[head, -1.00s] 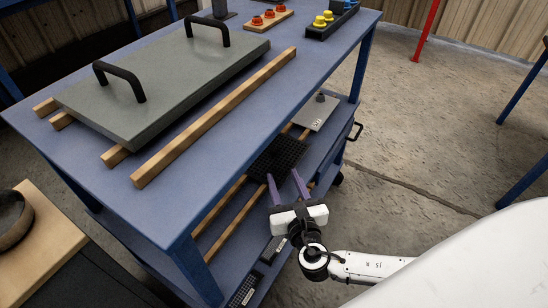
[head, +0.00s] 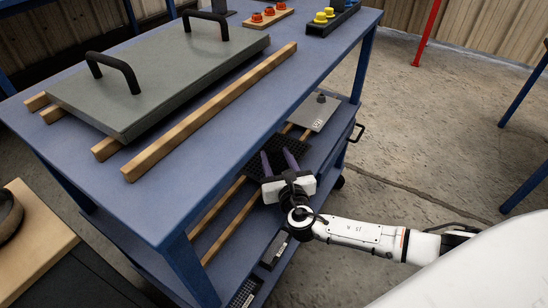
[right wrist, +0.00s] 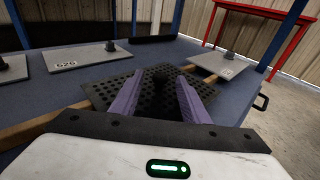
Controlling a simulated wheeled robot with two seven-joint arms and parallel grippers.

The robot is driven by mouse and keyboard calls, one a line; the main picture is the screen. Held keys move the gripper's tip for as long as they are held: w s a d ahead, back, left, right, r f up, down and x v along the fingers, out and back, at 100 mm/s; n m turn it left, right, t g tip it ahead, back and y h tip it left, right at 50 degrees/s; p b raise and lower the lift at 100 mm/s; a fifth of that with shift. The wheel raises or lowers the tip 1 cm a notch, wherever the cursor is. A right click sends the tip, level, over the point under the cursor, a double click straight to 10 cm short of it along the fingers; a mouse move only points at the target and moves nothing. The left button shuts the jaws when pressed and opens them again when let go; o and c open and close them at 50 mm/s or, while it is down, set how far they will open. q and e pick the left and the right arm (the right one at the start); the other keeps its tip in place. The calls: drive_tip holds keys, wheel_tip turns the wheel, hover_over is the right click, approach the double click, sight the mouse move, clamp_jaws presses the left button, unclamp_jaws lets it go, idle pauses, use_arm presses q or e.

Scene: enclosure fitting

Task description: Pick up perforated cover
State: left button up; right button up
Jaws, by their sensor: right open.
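The perforated cover (right wrist: 153,88) is a black plate full of holes, with a dark knob in its middle. It lies on wooden strips on the cart's lower shelf; in the head view the perforated cover (head: 255,165) is partly hidden by my gripper and the upper top. My right gripper (head: 279,156) is open over the cover. In the right wrist view its purple fingers (right wrist: 158,95) stand on either side of the knob, apart from each other. Whether they touch the knob I cannot tell. My left gripper is not in view.
The blue cart top (head: 215,150) overhangs the shelf close to my gripper. On it lie a grey handled panel (head: 165,75) and wooden strips (head: 215,110). Grey plates with knobs, one of them at the shelf's far end (head: 315,113), lie beyond the cover.

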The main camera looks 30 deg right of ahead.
clamp_jaws()
drive_tip(key=shift+r, duration=0.1)
